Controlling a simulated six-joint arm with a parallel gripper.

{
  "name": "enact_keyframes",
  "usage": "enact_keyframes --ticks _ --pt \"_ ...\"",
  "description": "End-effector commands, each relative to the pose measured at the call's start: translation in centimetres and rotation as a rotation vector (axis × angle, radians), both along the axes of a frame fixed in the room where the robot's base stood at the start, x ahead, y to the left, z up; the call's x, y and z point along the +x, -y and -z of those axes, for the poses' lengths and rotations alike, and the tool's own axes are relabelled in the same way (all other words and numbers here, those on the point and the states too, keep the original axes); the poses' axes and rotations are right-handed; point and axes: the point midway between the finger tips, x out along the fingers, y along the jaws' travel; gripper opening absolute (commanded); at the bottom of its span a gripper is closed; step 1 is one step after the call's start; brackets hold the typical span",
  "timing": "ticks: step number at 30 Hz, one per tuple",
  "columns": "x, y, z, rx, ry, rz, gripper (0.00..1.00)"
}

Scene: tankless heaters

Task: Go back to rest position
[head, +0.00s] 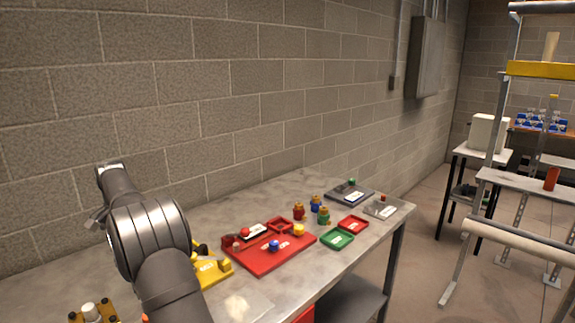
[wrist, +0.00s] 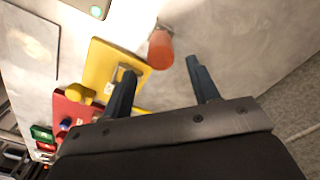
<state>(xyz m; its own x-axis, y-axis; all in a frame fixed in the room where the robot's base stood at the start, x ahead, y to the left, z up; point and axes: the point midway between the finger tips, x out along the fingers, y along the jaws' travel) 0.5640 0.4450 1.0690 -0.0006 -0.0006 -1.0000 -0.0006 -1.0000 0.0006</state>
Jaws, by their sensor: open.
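My gripper (wrist: 162,88) shows in the wrist view with its two dark fingers apart and nothing between them. It is over the table near a yellow plate (wrist: 103,62) and an orange-red cylinder (wrist: 160,50). The left finger overlaps part of the yellow plate in the picture. I cannot tell whether the gripper touches anything. In the head view my arm is raised at the left, and the gripper's fingers cannot be made out there.
The table (head: 330,265) carries a red tray (head: 270,262), a yellow plate (head: 212,272), a green tray (head: 338,239), a small red tray (head: 353,224) and several small knobbed pieces. A block wall (head: 250,100) stands behind. A metal rack (head: 490,150) is at the right.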

Motion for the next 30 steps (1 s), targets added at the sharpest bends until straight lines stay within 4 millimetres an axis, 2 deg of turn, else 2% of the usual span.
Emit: enact_keyframes --ticks 3,11,12,24,30 --pt "0.0 0.0 2.5 -0.002 -0.002 0.000 0.55" --pt "-0.1 0.1 7.8 -0.002 -0.003 0.000 0.55" --pt "0.0 0.0 7.6 0.002 0.002 0.000 0.55" --pt "0.0 0.0 -0.9 0.003 0.004 0.000 0.55" --pt "-2.6 -1.8 -1.9 0.001 0.001 -0.219 0.55"
